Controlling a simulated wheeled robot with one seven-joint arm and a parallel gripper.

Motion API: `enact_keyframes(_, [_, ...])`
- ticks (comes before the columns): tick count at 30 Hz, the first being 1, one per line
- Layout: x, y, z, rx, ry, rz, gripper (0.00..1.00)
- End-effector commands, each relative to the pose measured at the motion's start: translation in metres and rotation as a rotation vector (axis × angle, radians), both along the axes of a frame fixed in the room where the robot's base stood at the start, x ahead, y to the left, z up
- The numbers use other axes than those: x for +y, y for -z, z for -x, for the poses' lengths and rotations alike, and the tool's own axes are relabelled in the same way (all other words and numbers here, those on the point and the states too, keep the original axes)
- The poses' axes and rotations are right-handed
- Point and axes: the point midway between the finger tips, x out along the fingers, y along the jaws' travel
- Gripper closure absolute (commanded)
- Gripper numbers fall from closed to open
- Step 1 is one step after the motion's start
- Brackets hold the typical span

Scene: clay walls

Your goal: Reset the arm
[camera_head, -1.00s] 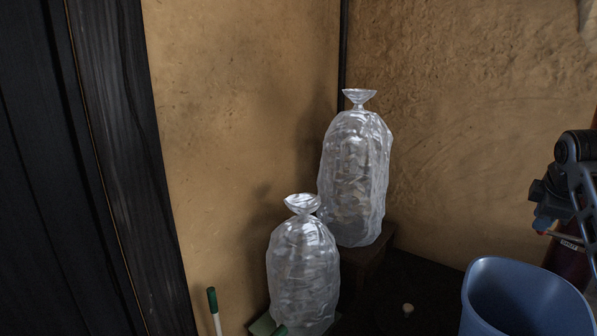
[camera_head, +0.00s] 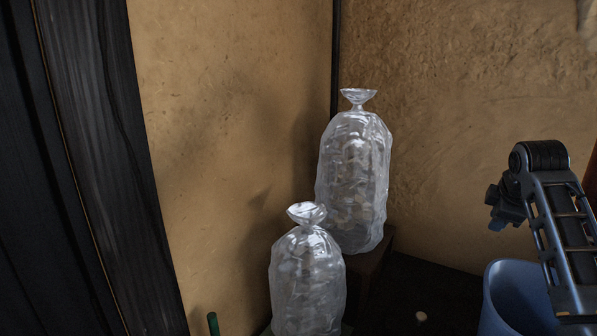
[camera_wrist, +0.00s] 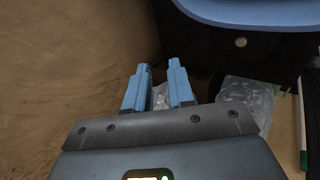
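My gripper (camera_wrist: 159,68) shows in the wrist view with two blue fingers apart and nothing held between them. The fingers are too small there to judge.
A tall clear tied bag (camera_head: 353,180) stands on a dark stand in the wall corner. A shorter bag (camera_head: 307,280) stands in front of it. A blue bin (camera_head: 505,300) is at lower right, partly behind my arm. A green-tipped stick (camera_head: 213,324) is at lower left.

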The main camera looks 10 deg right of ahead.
Motion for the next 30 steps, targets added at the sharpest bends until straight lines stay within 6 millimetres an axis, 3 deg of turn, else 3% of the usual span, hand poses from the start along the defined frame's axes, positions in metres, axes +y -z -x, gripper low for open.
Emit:
enact_keyframes(11, [0.054,0.066,0.001,-0.102,0.011,-0.064,0.77])
enact_keyframes(17, [0.11,0.124,0.016,-0.198,0.034,-0.137,0.77])
enact_keyframes(24, [0.19,0.189,0.061,-0.342,0.085,-0.253,0.77])
enact_keyframes(30, [0.247,0.223,0.116,-0.449,0.136,-0.353,0.77])
